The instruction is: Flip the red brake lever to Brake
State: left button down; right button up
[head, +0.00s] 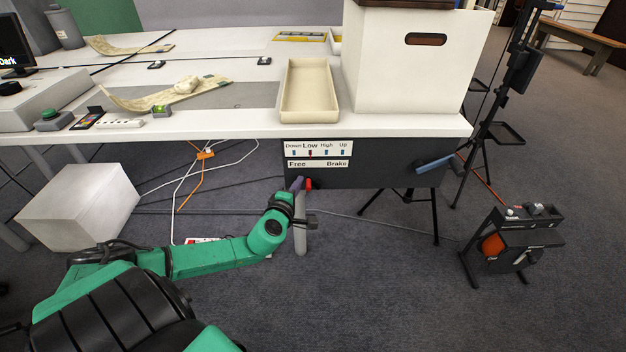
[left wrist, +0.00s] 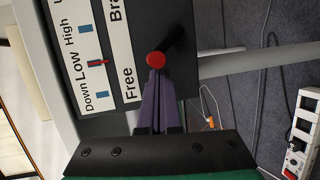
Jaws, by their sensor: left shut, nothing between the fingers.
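The red brake lever knob (head: 309,184) sits below the label panel on the table's dark front, nearer the word Free than Brake. In the left wrist view the red knob (left wrist: 156,59) caps a black shaft. My left gripper (head: 298,183) has its purple fingers together, empty, just left of the knob in the head view. In the left wrist view the fingertips (left wrist: 156,73) are right at the knob; I cannot tell whether they touch it. The Free/Brake label (head: 317,163) is readable. My right gripper is out of view.
Above it, a height label (head: 318,149) has a red mark at Low. A blue handle (head: 435,164) sticks out at the right of the front panel. A cream tray (head: 309,113) and a white box (head: 385,75) stand on the table above. A white cube (head: 75,205) stands on the floor left.

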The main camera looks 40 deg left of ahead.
pick_arm(q)
jog(key=shift+w+d+r, duration=0.15)
jog(key=shift+w+d, duration=0.25)
jog(key=shift+d, duration=0.25)
jog(key=shift+w+d+p, duration=0.45)
jog(key=shift+w+d, duration=0.5)
jog(key=shift+d, duration=0.25)
jog(key=shift+s+d+p, duration=0.15)
jog(key=shift+s+p, duration=0.25)
jog(key=f+p+v, duration=0.1)
jog(key=p+v, duration=0.2)
jog(key=v, duration=0.3)
jog(key=shift+s+f+p, duration=0.2)
jog(key=shift+s+p, duration=0.1)
jog(key=shift+p, duration=0.1)
jog(key=shift+d, duration=0.15)
